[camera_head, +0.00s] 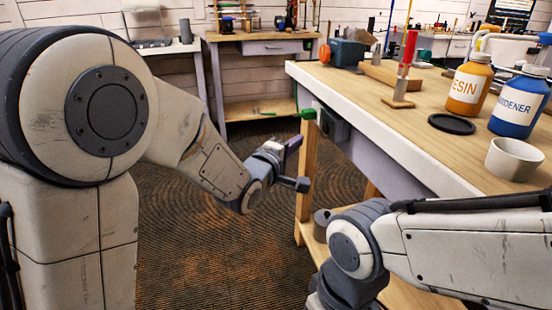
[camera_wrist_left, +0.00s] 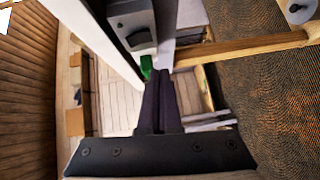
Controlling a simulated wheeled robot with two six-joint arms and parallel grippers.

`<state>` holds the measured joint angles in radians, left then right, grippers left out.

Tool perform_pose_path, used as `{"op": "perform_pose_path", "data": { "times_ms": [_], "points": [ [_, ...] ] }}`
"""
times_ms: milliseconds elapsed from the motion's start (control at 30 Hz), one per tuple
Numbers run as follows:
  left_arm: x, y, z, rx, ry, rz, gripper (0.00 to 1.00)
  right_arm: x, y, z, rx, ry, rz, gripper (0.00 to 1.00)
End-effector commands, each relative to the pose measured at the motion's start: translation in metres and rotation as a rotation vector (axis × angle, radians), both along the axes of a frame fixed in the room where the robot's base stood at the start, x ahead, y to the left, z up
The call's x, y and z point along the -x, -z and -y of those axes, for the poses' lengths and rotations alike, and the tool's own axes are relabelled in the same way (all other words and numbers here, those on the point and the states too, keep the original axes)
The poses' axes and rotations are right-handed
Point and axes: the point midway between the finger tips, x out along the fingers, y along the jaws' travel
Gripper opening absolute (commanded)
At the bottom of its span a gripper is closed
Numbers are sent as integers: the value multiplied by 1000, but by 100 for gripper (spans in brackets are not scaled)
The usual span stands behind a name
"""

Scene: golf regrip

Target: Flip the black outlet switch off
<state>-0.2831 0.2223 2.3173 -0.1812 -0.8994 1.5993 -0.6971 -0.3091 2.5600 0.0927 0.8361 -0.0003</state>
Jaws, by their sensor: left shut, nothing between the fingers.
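The outlet box (camera_head: 333,125) is a dark grey box on the near side of the workbench, below the top's edge. In the left wrist view the outlet (camera_wrist_left: 130,20) sits at the top, with a dark switch (camera_wrist_left: 139,38) low on its face. I cannot tell the switch's position. My left gripper (camera_head: 297,143) is shut and empty, a little left of and below the outlet, apart from it. In the wrist view its dark fingers (camera_wrist_left: 160,78) point up just below the box. My right arm is at the lower right; its fingers do not show.
A green piece (camera_head: 308,114) is at the bench corner, left of the outlet. The bench top (camera_head: 410,125) holds a resin bottle (camera_head: 468,85), a hardener bottle (camera_head: 518,105), a black ring (camera_head: 451,124) and a white cup (camera_head: 514,159). Open floor (camera_head: 215,255) lies left of the bench.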

Motion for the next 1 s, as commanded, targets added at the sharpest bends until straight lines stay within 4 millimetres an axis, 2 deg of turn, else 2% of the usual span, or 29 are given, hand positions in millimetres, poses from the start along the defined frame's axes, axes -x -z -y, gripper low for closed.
{"op": "perform_pose_path", "data": {
  "times_ms": [33, 200, 333, 533, 1000],
  "points": [
    [13, -2, -6, 0, 0, 0, 0, 0, -5, 0, -1, 0, 1, 45],
    [48, 2, -22, 0, -1, 0, 0, 0, -9, 0, -1, 0, 1, 45],
    [59, 8, -27, 2, -1, 6, 0, 0, 11, 0, 0, 0, 0, 45],
    [68, 7, -31, 1, -1, 3, 0, 0, 17, 0, 0, 0, 0, 45],
    [69, 6, -31, 0, 0, 1, 0, 0, 16, 0, -1, 0, 1, 45]
  ]
}}
